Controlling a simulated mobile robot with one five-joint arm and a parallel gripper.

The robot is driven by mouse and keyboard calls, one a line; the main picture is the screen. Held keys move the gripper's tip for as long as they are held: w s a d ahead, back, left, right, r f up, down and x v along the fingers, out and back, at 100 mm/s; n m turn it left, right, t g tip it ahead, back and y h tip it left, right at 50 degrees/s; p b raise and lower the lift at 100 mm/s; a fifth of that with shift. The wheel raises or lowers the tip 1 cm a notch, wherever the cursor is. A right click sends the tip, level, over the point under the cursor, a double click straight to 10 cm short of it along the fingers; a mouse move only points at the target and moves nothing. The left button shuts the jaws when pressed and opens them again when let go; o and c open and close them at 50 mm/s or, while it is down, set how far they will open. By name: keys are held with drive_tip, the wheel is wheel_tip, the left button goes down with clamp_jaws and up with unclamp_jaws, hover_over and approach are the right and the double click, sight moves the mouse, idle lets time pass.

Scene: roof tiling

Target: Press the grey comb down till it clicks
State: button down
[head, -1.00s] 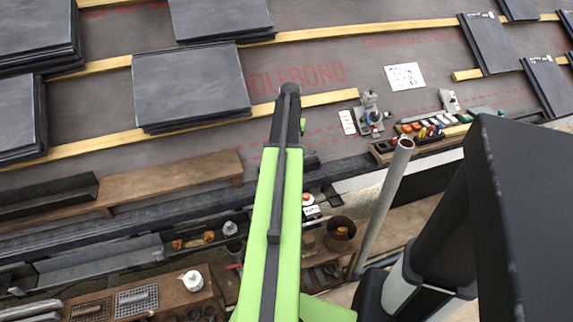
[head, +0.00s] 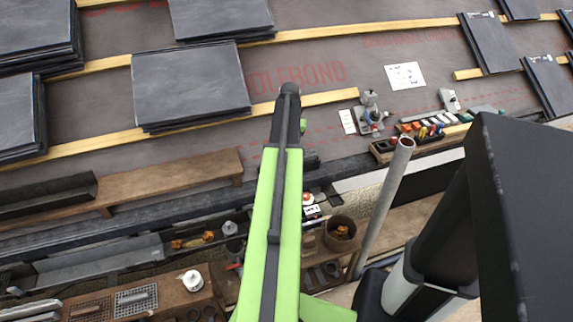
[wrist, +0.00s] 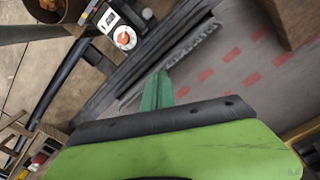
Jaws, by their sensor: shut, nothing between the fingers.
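The grey comb (wrist: 194,44) shows in the wrist view as a pale, toothed strip lying along the dark eaves edge, running up to the right. My gripper (wrist: 160,74) shows there as a narrow green piece with its fingers together and nothing held. Its tip overlaps the lower part of the strip in the picture; I cannot tell whether it touches. In the head view my green and black arm reaches up the middle, and the comb cannot be made out there.
A wooden tray of coloured tools (head: 432,128) and a metal device (head: 370,112) sit on the roof membrane at right. Slate stacks (head: 190,85) lie on battens at left. Below the eaves are a rusty pot (head: 340,233), a grey pole (head: 385,205) and a cluttered bench.

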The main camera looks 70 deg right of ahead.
drive_tip(key=shift+f+b, duration=0.5)
drive_tip(key=shift+f, duration=0.05)
drive_tip(key=shift+r, duration=0.1)
idle(0.5)
wheel_tip(320, 180, up, 9)
drive_tip(key=p, duration=0.9)
drive_tip(key=shift+w, duration=0.1)
